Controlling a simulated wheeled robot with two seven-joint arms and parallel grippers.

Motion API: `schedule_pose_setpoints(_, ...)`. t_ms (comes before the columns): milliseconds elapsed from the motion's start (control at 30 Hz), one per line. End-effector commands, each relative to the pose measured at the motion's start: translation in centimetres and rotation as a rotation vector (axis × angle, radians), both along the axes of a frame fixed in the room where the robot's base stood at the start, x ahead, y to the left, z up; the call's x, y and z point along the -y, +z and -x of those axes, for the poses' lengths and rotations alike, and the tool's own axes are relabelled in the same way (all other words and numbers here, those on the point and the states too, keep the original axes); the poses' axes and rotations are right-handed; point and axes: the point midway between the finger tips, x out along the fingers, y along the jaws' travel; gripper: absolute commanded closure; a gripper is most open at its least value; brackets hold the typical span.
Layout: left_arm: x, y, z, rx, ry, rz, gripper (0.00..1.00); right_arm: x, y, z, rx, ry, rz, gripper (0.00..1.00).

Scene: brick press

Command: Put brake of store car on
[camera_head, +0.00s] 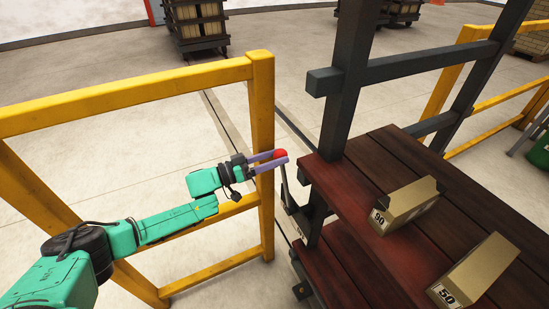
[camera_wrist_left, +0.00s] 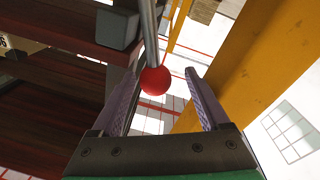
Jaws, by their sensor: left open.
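The brake lever is a grey bar with a red ball knob (camera_head: 281,154) on its upper end, at the left side of the store car (camera_head: 350,190). In the head view my left gripper (camera_head: 271,160) is open, with its purple fingers at the knob. In the left wrist view the red knob (camera_wrist_left: 155,80) lies between the two open fingers (camera_wrist_left: 163,88), near their tips, and the lever bar (camera_wrist_left: 148,35) runs up from it. I cannot tell whether a finger touches the knob. My right gripper is not in view.
A yellow guard rail (camera_head: 262,130) stands close beside my left arm. Two cardboard boxes, marked 90 (camera_head: 405,203) and 50 (camera_head: 478,268), sit on the car's dark red planks. A dark post (camera_head: 345,80) rises from the car. Loaded racks (camera_head: 195,25) stand farther back.

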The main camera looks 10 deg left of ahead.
Motion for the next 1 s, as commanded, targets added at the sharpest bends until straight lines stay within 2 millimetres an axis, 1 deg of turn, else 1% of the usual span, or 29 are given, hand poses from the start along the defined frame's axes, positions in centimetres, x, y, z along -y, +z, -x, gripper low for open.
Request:
schedule_pose_setpoints(167, 0.0, 0.0, 0.1, 0.001, -0.002, -0.001, 0.21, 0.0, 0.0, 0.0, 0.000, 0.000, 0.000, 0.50)
schedule_pose_setpoints(267, -0.6, -0.2, 0.5, 0.000, -0.001, -0.001, 0.21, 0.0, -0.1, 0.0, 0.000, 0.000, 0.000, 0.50)
schedule_pose_setpoints(367, -2.0, -0.3, 1.3, 0.000, 0.000, -0.002, 0.21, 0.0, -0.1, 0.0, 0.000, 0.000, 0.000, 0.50)
schedule_pose_setpoints(433, -3.4, -0.5, 2.2, -0.002, 0.001, -0.003, 0.21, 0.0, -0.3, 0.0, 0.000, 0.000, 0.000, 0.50)
schedule_pose_setpoints(700, -9.9, -1.2, 6.2, -0.003, 0.001, -0.004, 0.21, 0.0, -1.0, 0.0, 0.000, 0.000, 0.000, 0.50)
schedule_pose_setpoints(833, -11.7, -1.2, 7.3, -0.001, 0.000, -0.002, 0.21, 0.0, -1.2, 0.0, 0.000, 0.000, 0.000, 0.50)
schedule_pose_setpoints(1000, -12.3, -1.1, 7.8, 0.001, -0.002, 0.001, 0.21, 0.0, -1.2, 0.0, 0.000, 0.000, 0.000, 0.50)
